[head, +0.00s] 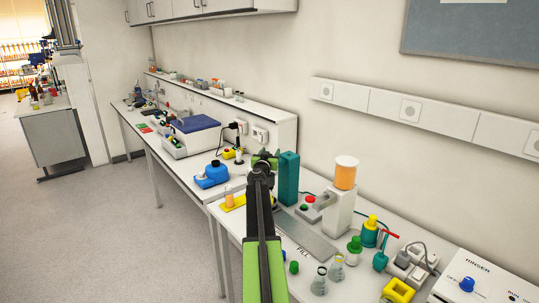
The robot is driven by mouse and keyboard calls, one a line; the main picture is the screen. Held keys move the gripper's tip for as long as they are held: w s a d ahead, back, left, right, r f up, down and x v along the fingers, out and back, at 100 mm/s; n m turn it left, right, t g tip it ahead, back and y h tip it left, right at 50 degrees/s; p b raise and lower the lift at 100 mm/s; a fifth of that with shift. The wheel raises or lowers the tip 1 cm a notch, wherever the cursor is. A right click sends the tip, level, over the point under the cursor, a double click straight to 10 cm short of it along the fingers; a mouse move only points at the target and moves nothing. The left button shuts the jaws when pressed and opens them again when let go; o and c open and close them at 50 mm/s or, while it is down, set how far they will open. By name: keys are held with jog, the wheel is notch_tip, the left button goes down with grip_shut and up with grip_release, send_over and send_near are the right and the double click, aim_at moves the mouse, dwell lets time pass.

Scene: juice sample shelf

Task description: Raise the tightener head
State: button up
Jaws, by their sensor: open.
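A teal upright column (289,178) stands on the bench just right of my gripper; it may be the tightener, but I cannot make out its head for sure. My gripper (264,160) is at the far end of my black and green arm, open, close to the left side of the column. Whether it touches anything there is unclear. My arm hides part of the bench and whatever lies under the gripper. A yellow plate (237,203) with a small orange-filled bottle (229,196) on it lies left of my arm.
A white dispenser (338,210) with an orange tank (345,173) stands to the right. Glass flasks (319,282), a green bottle (354,246), a yellow-capped bottle (370,232) and a rinser panel (490,284) crowd the near right. The floor (120,230) at left is clear.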

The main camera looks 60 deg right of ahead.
grip_shut()
dwell(0.3)
jog(key=shift+r, duration=0.1)
dwell(1.0)
